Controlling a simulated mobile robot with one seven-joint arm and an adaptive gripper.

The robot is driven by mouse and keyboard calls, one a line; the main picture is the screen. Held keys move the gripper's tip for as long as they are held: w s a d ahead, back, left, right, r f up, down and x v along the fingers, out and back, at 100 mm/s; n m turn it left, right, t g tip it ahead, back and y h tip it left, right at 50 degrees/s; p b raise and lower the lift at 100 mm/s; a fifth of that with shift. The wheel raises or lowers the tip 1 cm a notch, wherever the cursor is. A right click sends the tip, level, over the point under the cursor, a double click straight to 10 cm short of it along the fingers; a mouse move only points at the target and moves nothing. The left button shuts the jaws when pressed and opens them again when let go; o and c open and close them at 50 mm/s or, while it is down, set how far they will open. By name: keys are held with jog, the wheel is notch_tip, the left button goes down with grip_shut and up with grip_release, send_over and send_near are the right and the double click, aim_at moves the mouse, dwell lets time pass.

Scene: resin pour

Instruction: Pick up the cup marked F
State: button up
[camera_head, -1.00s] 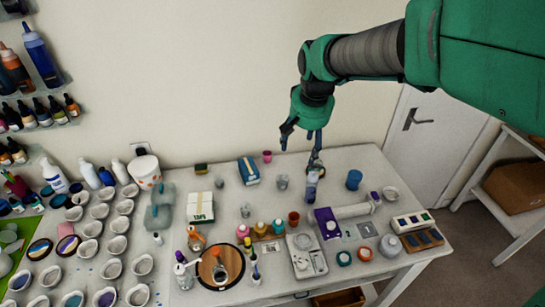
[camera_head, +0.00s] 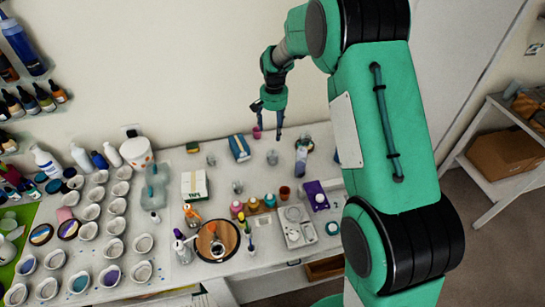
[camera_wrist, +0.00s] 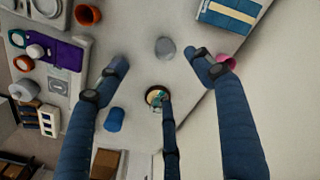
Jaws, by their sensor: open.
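My gripper (camera_head: 267,125) hangs, fingers spread, above the back of the table. In the wrist view my gripper (camera_wrist: 158,68) is open and empty. Between and beyond its fingers are a grey cup (camera_wrist: 165,47) and a round container (camera_wrist: 157,95) with mixed colours inside. A pink cup (camera_wrist: 228,61) lies by the right finger, a blue cup (camera_wrist: 115,119) by the left one, and a terracotta cup (camera_wrist: 88,14) farther up. The head view also shows the pink cup (camera_head: 257,132), grey cup (camera_head: 272,157) and terracotta cup (camera_head: 285,192). No letter F is legible on any cup.
A blue box (camera_head: 239,148) and a white box (camera_head: 194,186) stand on the table (camera_head: 170,240). Several small bottles, a round wooden board (camera_head: 209,252) and a white scale (camera_head: 297,228) fill the front. Many white cups crowd the left. My arm hides the table's right end.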

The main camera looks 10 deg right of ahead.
send_over(273, 154)
jog(key=s+a, duration=0.1)
jog(key=s, duration=0.1)
notch_tip(273, 154, down, 5)
jog(key=shift+s+r+p, duration=0.1)
jog(key=shift+s+p, duration=0.05)
jog(key=shift+p, duration=0.15)
notch_tip(273, 154, down, 8)
jog(key=shift+f, duration=0.25)
dwell(0.3)
jog(key=shift+d+f+p, duration=0.1)
jog(key=shift+f+p, duration=0.2)
jog(key=shift+f, duration=2.35)
jog(key=c, duration=1.3)
